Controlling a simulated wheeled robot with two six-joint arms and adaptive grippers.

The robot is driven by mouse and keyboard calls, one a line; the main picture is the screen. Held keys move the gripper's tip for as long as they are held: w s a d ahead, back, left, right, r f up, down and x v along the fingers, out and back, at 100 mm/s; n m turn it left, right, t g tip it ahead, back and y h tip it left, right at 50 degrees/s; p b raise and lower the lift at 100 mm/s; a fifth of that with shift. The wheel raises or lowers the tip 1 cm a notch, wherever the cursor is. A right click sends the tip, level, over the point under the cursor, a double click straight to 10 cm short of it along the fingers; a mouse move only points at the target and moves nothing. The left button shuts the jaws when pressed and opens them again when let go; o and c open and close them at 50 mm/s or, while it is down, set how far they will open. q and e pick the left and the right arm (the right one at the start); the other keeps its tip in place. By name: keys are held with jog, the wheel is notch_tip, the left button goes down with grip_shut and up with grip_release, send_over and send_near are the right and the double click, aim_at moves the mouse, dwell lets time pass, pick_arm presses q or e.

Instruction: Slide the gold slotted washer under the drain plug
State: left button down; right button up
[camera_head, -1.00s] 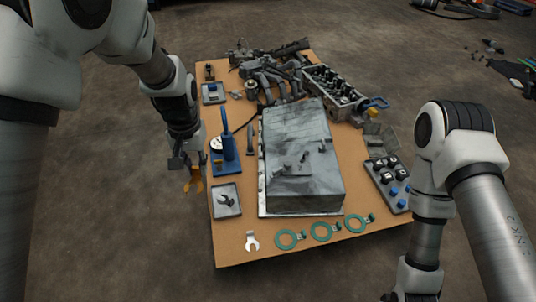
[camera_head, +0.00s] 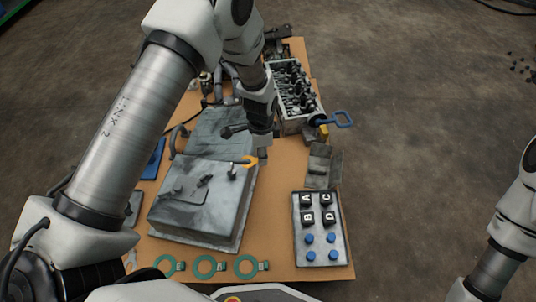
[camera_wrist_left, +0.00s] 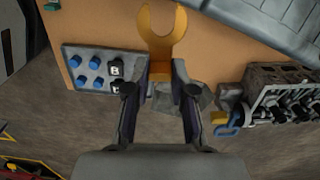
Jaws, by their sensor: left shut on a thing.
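The gold slotted washer (camera_head: 247,161) is held by my left gripper (camera_head: 262,152), which is shut on its tail end. In the left wrist view the washer (camera_wrist_left: 160,35) juts beyond the fingertips (camera_wrist_left: 160,78), its open slot facing away from the gripper. In the head view the washer is close beside a small upright plug (camera_head: 232,173), apparently the drain plug, on the grey oil pan (camera_head: 205,215). I cannot tell whether they touch or how their heights compare. The plug is not visible in the left wrist view. My right gripper is out of view.
A tray with lettered black blocks and blue pegs (camera_head: 320,255) lies right of the pan. Green rings (camera_head: 205,267) lie along the front edge. An engine head (camera_head: 296,95) and a blue-handled tool (camera_head: 335,120) are behind. Bare board (camera_head: 270,220) lies between pan and tray.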

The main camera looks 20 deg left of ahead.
pick_arm(q)
jog(key=f+m, duration=0.1)
jog(key=f, duration=0.1)
jog(key=f+m, duration=0.2)
jog(key=shift+s+a, duration=0.2)
jog(key=shift+a, duration=0.2)
jog(key=shift+m, duration=0.3)
notch_tip(320, 180, down, 6)
jog(key=b, duration=0.5)
jog(key=shift+a+r, duration=0.1)
jog(key=shift+s, duration=0.1)
jog(key=shift+a+p, duration=0.2)
jog(key=shift+p, duration=0.15)
jog(key=shift+s+a+p, duration=0.25)
jog(key=shift+a+p, duration=0.1)
jog(key=shift+a, duration=0.45)
